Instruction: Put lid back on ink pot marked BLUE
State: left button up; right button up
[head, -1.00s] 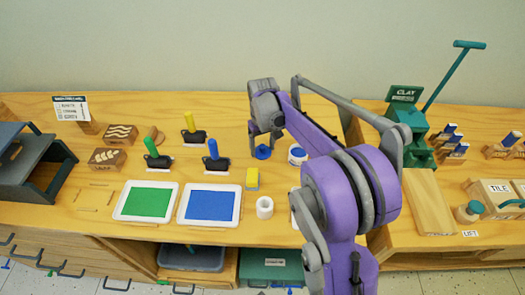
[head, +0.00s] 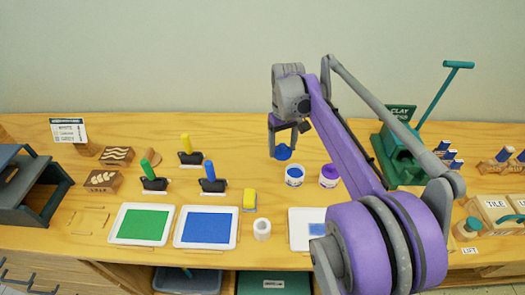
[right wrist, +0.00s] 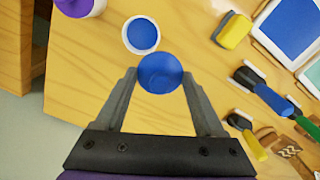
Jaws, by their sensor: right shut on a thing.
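My right gripper (head: 284,150) points down and is shut on the round blue lid (head: 284,153). In the right wrist view the lid (right wrist: 160,73) sits between the two fingertips. The open ink pot with blue ink (head: 294,175) is white and stands on the table just in front and to the right of the lid; the right wrist view also shows this pot (right wrist: 141,36), partly beside the lid. The lid appears held above the table, apart from the pot. The pot's marking is too small to read. My left gripper is not in view.
A pot with purple contents (head: 328,176) stands close to the right of the blue pot. Several handled tools stand to the left.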

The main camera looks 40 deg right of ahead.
jog(key=s+d+f+b, duration=0.1)
jog(key=s+f+b, duration=0.1)
jog(key=s+d+f+b, duration=0.1)
jog(key=s+b, duration=0.1)
jog(key=shift+d+f+b, duration=0.2)
jog(key=shift+f+b, duration=0.1)
jog(key=shift+f, duration=1)
dwell(1.2)
jog(key=shift+f+p, duration=0.1)
jog(key=shift+p, duration=0.55)
dwell(0.9)
dwell(0.4)
jog(key=o, duration=1.3)
